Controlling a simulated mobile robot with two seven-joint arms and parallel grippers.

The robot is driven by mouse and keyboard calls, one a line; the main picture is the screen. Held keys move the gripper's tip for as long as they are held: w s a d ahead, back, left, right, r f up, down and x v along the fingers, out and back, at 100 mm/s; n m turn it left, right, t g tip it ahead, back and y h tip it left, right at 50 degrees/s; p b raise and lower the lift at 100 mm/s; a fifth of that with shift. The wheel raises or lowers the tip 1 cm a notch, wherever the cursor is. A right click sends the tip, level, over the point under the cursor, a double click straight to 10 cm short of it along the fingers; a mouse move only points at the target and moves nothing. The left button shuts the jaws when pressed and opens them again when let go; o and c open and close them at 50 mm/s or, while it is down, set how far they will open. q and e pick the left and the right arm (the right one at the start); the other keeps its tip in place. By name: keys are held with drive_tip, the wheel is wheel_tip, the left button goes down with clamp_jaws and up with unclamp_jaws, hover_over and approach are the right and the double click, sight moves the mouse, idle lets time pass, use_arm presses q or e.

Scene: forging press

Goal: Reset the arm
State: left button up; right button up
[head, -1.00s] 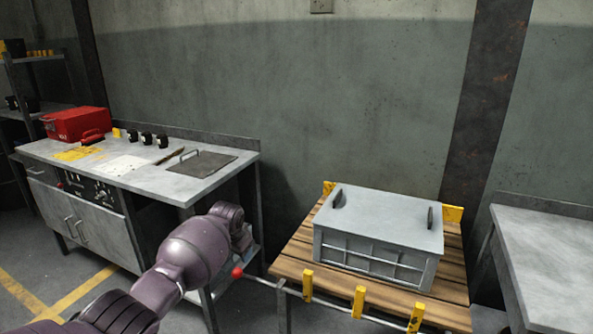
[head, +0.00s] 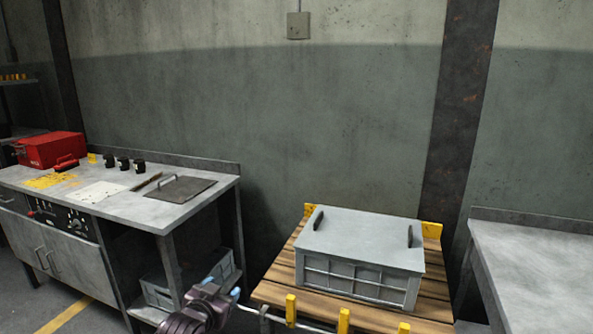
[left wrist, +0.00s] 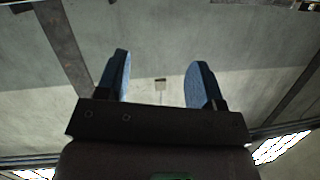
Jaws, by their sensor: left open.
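My left gripper (head: 226,284) shows low in the head view, in front of the gap between the grey workbench and the wooden-topped cart. In the left wrist view its two blue fingers (left wrist: 158,84) are spread apart with nothing between them. Behind them that view shows only wall, beams and bright windows. My right gripper is in neither view.
A grey lidded crate (head: 355,281) sits on the wooden cart (head: 282,287). The left workbench (head: 130,212) holds a red toolbox (head: 48,149), black cups and a dark plate (head: 180,189). Another crate (head: 160,293) is on its lower shelf. A bare grey table (head: 540,265) is at right.

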use_arm(q)
drive_tip(key=s+a+f+n+g+y, duration=0.1)
drive_tip(key=s+a+f, duration=0.2)
drive_tip(key=s, duration=0.9)
drive_tip(key=s+a+f+n+g+y, duration=0.1)
drive_tip(key=s+a+f, duration=0.2)
drive_tip(key=s+f, duration=0.5)
drive_tip(key=s+a+f+n+g+y, duration=0.1)
drive_tip(key=s+a+f, duration=0.2)
drive_tip(key=s, duration=1.4)
wheel_tip(320, 180, down, 4)
drive_tip(key=shift+a+r+n+g, duration=0.15)
drive_tip(key=shift+a+n+g, duration=0.15)
drive_tip(key=shift+n+g, duration=0.1)
